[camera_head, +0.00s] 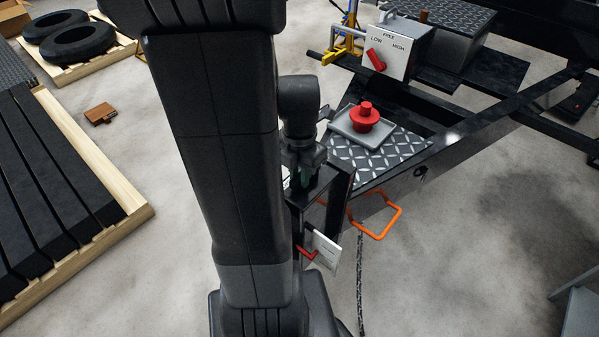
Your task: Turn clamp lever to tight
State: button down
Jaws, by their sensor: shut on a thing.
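A small red lever (307,253) sits beside a tilted white plate (326,250) at the lower middle, next to my arm. The print on the plate is too small to read, so I cannot tell its positions or whether this is the clamp lever. My gripper (306,176) points down at the black upright of the trailer frame, above the red lever. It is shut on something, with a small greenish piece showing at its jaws. My own arm hides much of this spot, and what is held is not clear.
A red rotary handle (376,60) on a white LOW/FREE/HIGH plate (391,51) stands farther back. A red knob (364,115) sits on a grey tray (349,133) over tread plate. An orange loop (376,222) juts out nearby.

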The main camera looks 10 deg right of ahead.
jog(key=c, duration=1.3)
grip_release()
jog(key=shift+r, duration=0.1)
notch_tip(320, 180, up, 14)
jog(key=shift+f+p, duration=0.2)
jog(key=shift+p, duration=0.7)
jog(key=shift+f, duration=0.1)
notch_tip(320, 180, down, 14)
jog(key=shift+r+b, duration=0.2)
jog(key=shift+b, duration=0.7)
